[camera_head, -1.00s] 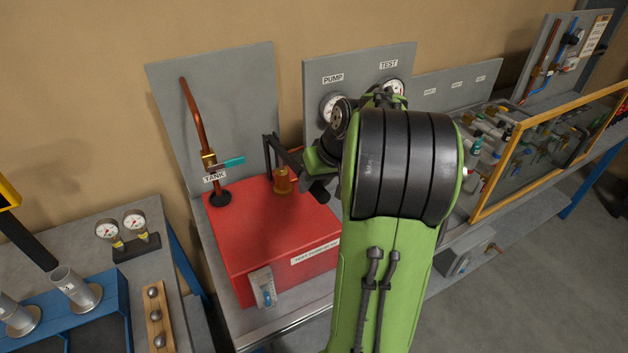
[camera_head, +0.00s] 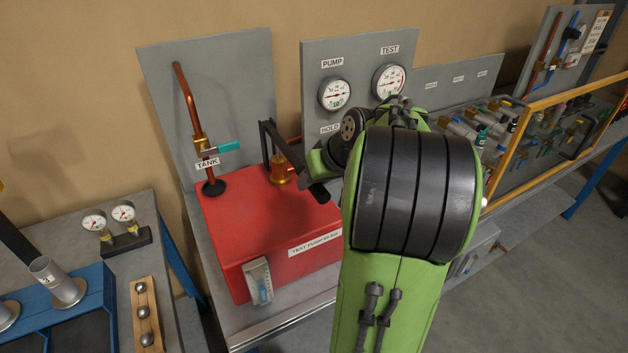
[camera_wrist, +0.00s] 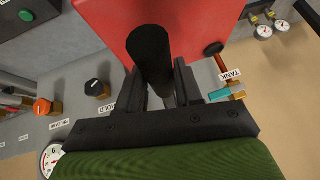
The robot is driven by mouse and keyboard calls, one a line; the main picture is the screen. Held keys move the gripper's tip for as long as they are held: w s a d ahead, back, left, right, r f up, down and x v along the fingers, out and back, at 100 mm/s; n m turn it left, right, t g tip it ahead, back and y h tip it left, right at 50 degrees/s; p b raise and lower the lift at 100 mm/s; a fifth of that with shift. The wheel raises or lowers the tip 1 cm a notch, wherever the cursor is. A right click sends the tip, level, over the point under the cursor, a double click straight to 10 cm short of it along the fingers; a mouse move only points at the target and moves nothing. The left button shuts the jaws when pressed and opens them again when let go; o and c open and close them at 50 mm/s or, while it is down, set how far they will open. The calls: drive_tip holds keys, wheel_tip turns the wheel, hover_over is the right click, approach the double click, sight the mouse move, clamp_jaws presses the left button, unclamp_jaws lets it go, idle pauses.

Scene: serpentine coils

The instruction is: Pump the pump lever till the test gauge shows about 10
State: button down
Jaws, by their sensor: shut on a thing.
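The pump lever (camera_head: 294,168) is a dark bar on the brass pump (camera_head: 283,171) of the red test pump tank, sloping down to the right. In the wrist view its thick black handle (camera_wrist: 150,52) lies between the fingers of my gripper (camera_wrist: 160,82), which is shut on it. In the head view my arm partly hides the gripper. The test gauge (camera_head: 388,82), a white dial on the grey panel, shows above my arm; its needle is too small to read surely. The pump gauge (camera_head: 335,94) is to its left.
The red tank (camera_head: 240,235) fills the bench below the lever. A copper pipe with a teal-handled tank valve (camera_head: 222,147) stands to the left. The wrist view shows a black knob (camera_wrist: 97,88) and an orange knob (camera_wrist: 42,107). A yellow-framed case (camera_head: 512,165) is at right.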

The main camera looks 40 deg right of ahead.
drive_tip(key=c, duration=1)
unclamp_jaws()
drive_tip(key=shift+s+a+f, duration=0.1)
drive_tip(key=shift+f, duration=0.3)
drive_tip(key=shift+o, duration=1)
drive_tip(key=shift+r, duration=0.1)
drive_tip(key=shift+r, duration=0.1)
drive_tip(key=p+v, duration=0.4)
drive_tip(key=v, duration=1.1)
drive_tip(key=shift+r+p, duration=0.3)
drive_tip(key=shift+r, duration=0.05)
